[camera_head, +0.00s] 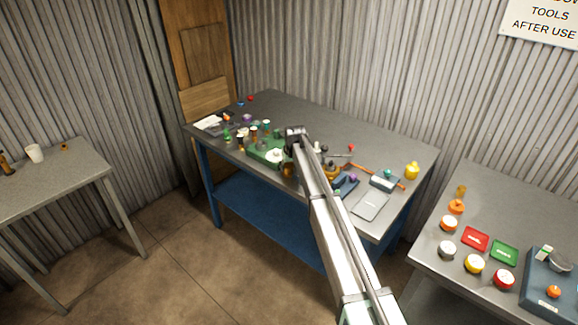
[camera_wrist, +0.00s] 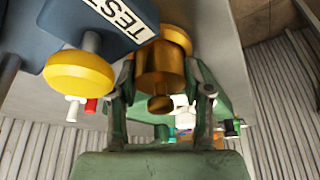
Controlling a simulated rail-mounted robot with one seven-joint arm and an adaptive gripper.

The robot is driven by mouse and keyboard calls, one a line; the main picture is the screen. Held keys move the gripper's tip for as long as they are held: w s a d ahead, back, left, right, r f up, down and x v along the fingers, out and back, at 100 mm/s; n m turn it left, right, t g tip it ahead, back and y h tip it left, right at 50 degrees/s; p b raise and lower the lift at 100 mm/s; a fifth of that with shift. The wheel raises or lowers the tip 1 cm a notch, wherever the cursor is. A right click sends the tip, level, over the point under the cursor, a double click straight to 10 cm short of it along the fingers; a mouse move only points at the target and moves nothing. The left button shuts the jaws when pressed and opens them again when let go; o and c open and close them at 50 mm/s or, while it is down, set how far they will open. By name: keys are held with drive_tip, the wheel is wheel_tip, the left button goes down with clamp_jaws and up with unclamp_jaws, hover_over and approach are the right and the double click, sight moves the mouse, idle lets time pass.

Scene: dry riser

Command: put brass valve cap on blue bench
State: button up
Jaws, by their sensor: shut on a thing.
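The brass valve cap (camera_wrist: 160,68) is a golden cylinder with a small knob, seen in the wrist view between the two fingers. My gripper (camera_wrist: 163,85) is shut on it. The blue bench (camera_head: 270,215) stands in the middle of the head view, with a grey top and blue legs and lower shelf. My arm reaches over this bench, and the gripper end is near its front part, where a brass shape (camera_head: 288,171) shows beside my arm. I cannot tell whether the held cap touches anything below.
In the wrist view a blue box marked TEST with a yellow knob (camera_wrist: 78,72) is close to the cap. Several small items crowd the bench top, with a yellow item (camera_head: 412,171) at right. A cup (camera_head: 34,153) stands on the left table. The right bench holds several coloured parts.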

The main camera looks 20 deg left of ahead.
drive_tip(key=shift+f, duration=0.15)
drive_tip(key=o, duration=1)
drive_tip(key=b+v, duration=0.3)
drive_tip(key=v, duration=0.9)
drive_tip(key=shift+r, duration=0.2)
